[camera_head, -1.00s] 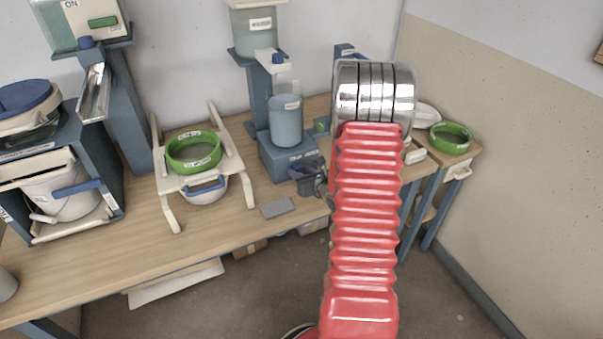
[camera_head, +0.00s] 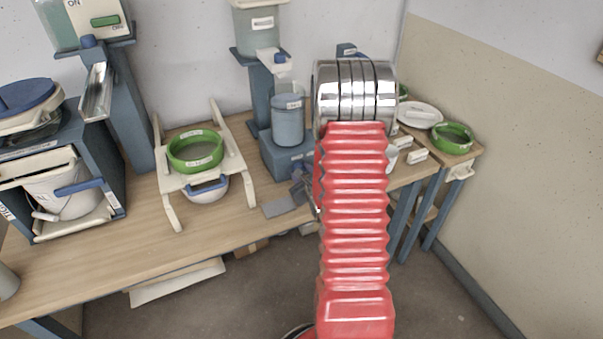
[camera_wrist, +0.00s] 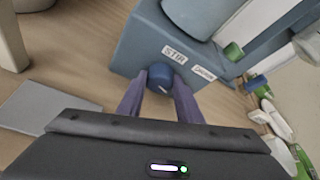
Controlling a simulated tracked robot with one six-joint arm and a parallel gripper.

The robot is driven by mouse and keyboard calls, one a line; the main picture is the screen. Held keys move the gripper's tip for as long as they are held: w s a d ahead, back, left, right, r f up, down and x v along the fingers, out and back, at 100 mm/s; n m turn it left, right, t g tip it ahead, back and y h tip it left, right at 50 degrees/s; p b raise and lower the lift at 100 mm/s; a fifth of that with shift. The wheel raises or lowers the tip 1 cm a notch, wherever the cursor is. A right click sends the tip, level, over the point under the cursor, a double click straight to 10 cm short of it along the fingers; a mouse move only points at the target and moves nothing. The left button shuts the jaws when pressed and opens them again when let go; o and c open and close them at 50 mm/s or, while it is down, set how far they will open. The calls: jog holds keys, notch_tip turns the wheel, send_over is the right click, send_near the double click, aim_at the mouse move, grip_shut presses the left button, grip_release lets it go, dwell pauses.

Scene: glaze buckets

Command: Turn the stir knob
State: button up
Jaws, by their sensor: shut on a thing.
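The stir knob (camera_wrist: 160,74) is a small round blue knob with a pale mark. It sits low on the front of a blue-grey box (camera_wrist: 140,48), beside a STIR label (camera_wrist: 174,55). My gripper (camera_wrist: 160,84) has its two purple fingers on either side of the knob and is shut on it. In the head view the box (camera_head: 284,157) stands on the bench under a grey-blue bucket (camera_head: 288,122). My gripper (camera_head: 301,187) is at its front right there, partly behind my red arm. The knob is hidden in that view.
A grey plate (camera_head: 279,207) lies on the bench left of my gripper. A cream stand with a green ring (camera_head: 196,151) is further left. White and green items lie to the right.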

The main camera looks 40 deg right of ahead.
jog(key=o, duration=1)
jog(key=shift+o, duration=0.2)
